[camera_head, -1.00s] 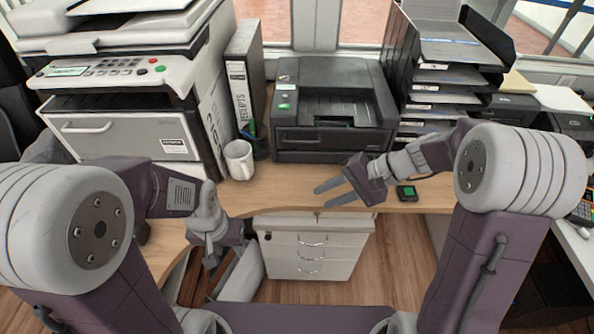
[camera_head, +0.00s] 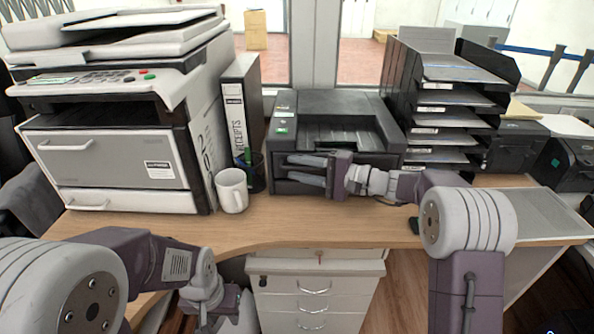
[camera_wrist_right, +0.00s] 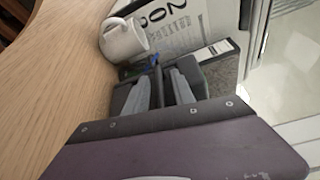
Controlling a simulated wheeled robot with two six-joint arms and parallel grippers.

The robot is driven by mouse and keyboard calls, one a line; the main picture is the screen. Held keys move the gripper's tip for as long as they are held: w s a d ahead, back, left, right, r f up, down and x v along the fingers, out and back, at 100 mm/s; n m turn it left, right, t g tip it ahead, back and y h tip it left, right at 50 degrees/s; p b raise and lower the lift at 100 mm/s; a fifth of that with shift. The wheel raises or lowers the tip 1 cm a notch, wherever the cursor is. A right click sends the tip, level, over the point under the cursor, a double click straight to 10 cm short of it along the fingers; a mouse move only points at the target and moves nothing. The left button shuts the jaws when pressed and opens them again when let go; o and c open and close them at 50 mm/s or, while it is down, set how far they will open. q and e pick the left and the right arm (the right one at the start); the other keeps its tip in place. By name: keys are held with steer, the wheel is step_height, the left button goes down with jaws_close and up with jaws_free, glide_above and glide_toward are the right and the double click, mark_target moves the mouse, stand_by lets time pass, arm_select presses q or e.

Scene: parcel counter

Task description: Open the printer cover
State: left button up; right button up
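The small black printer (camera_head: 345,107) stands on the wooden desk in the middle of the head view. Its top lies flat, with a recessed tray and a green label at its left. My right gripper (camera_head: 292,170) is in front of the printer, fingers pointing left across its front face, which it partly hides. Its two fingers are apart with nothing between them, also in the right wrist view (camera_wrist_right: 165,88). I cannot tell whether it touches the printer. My left gripper (camera_head: 203,305) hangs low below the desk edge, partly cut off, and its fingers are not clear.
A white mug (camera_head: 232,191) and a dark pen cup (camera_head: 256,174) stand left of the printer, beside a receipts binder (camera_head: 242,110). A big copier (camera_head: 110,150) fills the left. A black tray stack (camera_head: 445,120) stands close on the right. The desk front (camera_head: 310,232) is clear.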

steer(key=shift+w+a, duration=0.15)
steer(key=shift+a, duration=0.15)
jaws_close()
steer(key=shift+f, duration=0.1)
stand_by(1.2)
